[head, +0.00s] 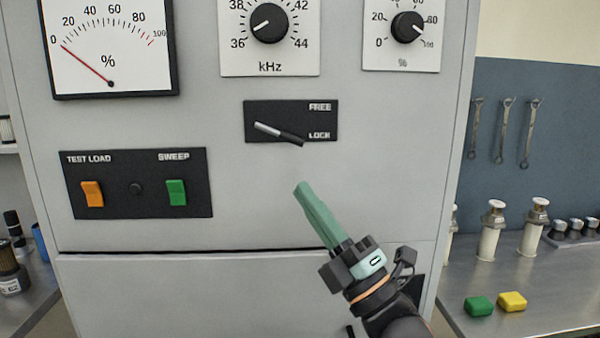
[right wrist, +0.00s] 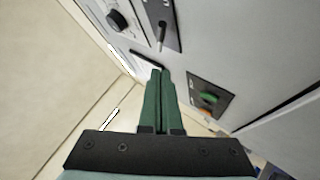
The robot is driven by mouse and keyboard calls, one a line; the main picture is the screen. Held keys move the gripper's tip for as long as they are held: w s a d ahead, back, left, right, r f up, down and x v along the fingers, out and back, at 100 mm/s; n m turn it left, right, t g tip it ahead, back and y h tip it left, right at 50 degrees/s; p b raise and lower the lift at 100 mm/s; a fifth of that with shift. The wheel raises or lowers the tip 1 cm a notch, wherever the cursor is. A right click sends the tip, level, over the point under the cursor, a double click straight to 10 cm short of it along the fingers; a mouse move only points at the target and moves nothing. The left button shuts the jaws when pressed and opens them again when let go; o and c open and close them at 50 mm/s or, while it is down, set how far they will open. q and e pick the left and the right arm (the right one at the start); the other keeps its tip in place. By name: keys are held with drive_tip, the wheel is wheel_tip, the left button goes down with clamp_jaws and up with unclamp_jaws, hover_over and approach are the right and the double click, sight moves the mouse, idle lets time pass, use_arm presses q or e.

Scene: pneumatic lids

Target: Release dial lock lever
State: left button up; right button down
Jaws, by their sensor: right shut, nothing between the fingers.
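The dial lock lever (head: 279,133) is a short silver bar with a black end on a black plate (head: 259,109) marked FREE and LOCK. Its black end points right and slightly down, beside the word LOCK. The lever also shows in the right wrist view (right wrist: 161,36), beyond the fingertips. My right gripper (head: 302,188) has green fingers pressed together and is empty. In the head view its tips appear below the lever, apart from it. My left gripper is not in view.
The grey cabinet front carries a kHz knob (head: 269,23), a percent knob (head: 408,27), a meter (head: 110,45) and a switch panel (head: 136,209) with orange and green rockers. A bench (head: 540,315) at right holds green and yellow blocks and several white cylinders.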

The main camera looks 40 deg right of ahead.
sight(289, 139)
use_arm(q)
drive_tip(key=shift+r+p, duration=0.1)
drive_tip(key=shift+p, duration=0.4)
use_arm(e)
drive_tip(key=shift+w+d+r, duration=0.35)
drive_tip(key=shift+w+r, duration=0.4)
drive_tip(key=shift+w, duration=0.1)
drive_tip(key=shift+w+d+r, duration=0.35)
drive_tip(key=shift+w+r, duration=0.4)
drive_tip(key=shift+w, duration=0.15)
drive_tip(key=shift+w+d+r, duration=0.35)
drive_tip(key=shift+w+r, duration=0.4)
drive_tip(key=shift+w, duration=0.1)
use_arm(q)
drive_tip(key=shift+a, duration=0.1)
use_arm(e)
drive_tip(key=shift+d, duration=0.1)
drive_tip(key=shift+s+r, duration=0.1)
drive_tip(key=shift+r, duration=0.1)
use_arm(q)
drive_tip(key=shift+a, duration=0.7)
